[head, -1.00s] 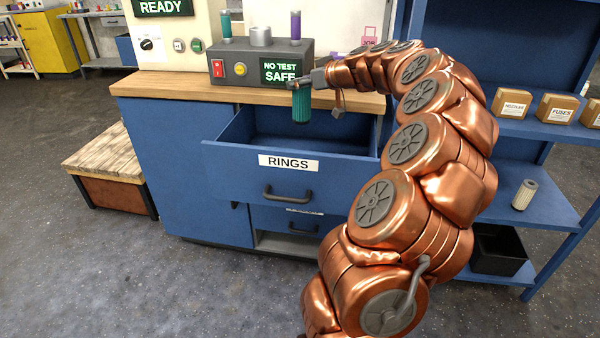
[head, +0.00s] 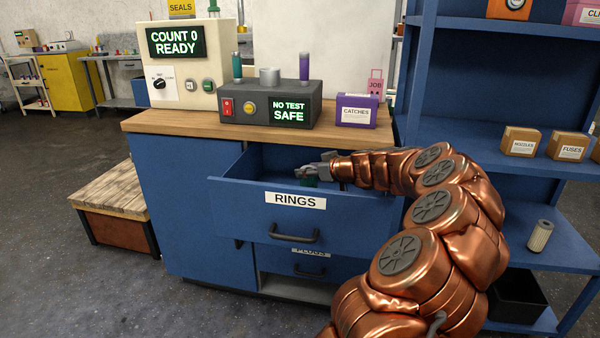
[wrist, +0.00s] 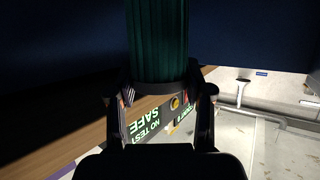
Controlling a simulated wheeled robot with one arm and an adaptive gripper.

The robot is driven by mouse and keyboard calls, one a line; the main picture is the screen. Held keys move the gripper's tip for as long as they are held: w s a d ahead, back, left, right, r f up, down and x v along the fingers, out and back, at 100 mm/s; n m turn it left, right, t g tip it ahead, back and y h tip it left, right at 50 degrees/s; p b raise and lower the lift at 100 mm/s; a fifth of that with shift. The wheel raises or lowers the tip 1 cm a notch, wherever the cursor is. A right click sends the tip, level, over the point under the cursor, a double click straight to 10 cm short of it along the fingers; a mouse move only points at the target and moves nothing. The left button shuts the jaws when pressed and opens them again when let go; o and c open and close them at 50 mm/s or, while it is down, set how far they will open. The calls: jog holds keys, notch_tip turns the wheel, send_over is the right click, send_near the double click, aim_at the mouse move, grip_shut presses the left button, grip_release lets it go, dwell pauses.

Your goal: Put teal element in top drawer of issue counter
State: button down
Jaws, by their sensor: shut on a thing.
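The top drawer (head: 235,200), labelled RINGS, is pulled open at the front of the blue issue counter (head: 185,200). My gripper (head: 308,174) reaches over its front panel and is down in the drawer's opening. It is shut on the teal element (head: 311,183), of which only a small part shows above the drawer front in the head view. In the wrist view the pleated teal element (wrist: 157,40) stands out from between the fingers, with a dark end cap at the fingers. Whether it touches the drawer floor is hidden.
A grey test box (head: 255,105) reading NO TEST SAFE and a purple CATCHES box (head: 357,110) stand on the wooden top. A pale cylindrical element (head: 540,236) stands on the right shelf. A lower drawer (head: 300,262) is below the open one.

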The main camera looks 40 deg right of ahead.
jog(key=x, duration=0.4)
jog(key=shift+w, duration=0.15)
dwell(0.4)
jog(key=shift+c, duration=2.3)
grip_release()
jog(key=v, duration=1.2)
jog(key=shift+r, duration=0.15)
